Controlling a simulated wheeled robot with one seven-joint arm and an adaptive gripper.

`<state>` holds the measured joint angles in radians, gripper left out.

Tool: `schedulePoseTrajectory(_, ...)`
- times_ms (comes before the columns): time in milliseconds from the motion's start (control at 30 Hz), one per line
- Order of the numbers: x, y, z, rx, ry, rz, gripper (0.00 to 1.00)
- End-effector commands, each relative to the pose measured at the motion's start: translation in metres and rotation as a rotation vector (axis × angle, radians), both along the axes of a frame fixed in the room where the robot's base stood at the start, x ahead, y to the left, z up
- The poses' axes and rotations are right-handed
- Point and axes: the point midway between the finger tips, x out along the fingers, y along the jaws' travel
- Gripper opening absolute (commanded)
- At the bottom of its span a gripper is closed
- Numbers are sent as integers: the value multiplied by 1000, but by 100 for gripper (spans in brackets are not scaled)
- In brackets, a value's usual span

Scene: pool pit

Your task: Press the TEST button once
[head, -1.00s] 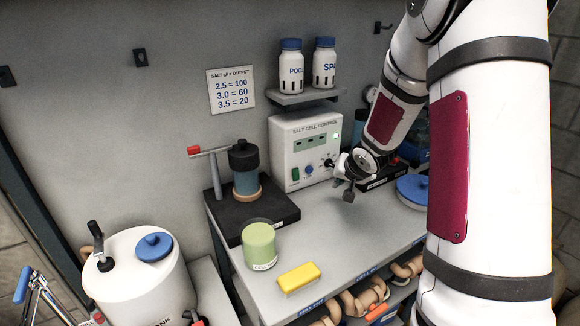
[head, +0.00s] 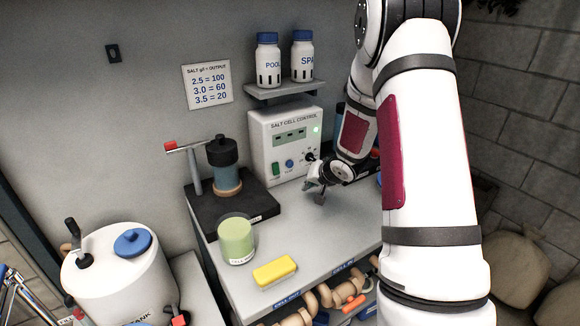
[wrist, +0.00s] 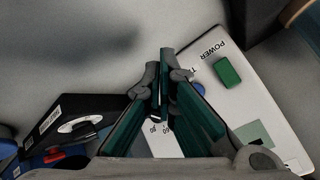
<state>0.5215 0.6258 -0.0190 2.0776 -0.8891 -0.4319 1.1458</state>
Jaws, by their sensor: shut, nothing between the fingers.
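The white salt cell control box (head: 258,143) stands against the wall at the back of the bench. Its front has a green POWER button (head: 276,169), a blue button (head: 290,164) right of it and a black dial (head: 311,157). My gripper (head: 320,197) is shut and empty, in front of the box, to the right of and below the blue button in the head view. In the wrist view my shut fingers (wrist: 165,58) cover part of the panel. The green button (wrist: 227,71) is clear there. The blue button (wrist: 198,88) and its label are mostly hidden behind a finger.
A black stand with a clear cylinder (head: 226,180) is left of the box. A green cup (head: 236,240) and a yellow sponge (head: 274,272) sit on the bench front. A shelf (head: 290,90) with two bottles hangs above the box. Bare bench lies below my gripper.

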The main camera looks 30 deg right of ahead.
Motion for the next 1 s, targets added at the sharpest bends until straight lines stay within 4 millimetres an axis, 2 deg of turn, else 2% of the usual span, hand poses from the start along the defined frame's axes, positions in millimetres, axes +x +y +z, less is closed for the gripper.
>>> schedulePoseTrajectory(300, 43, 2, -2, -2, -1, 2, 0)
schedulePoseTrajectory(500, 63, 2, 1, 0, -1, 1, 0)
schedulePoseTrajectory(733, 75, 3, 0, 0, 0, 0, 0)
schedulePoseTrajectory(1000, 77, 3, 0, 0, -1, 0, 0)
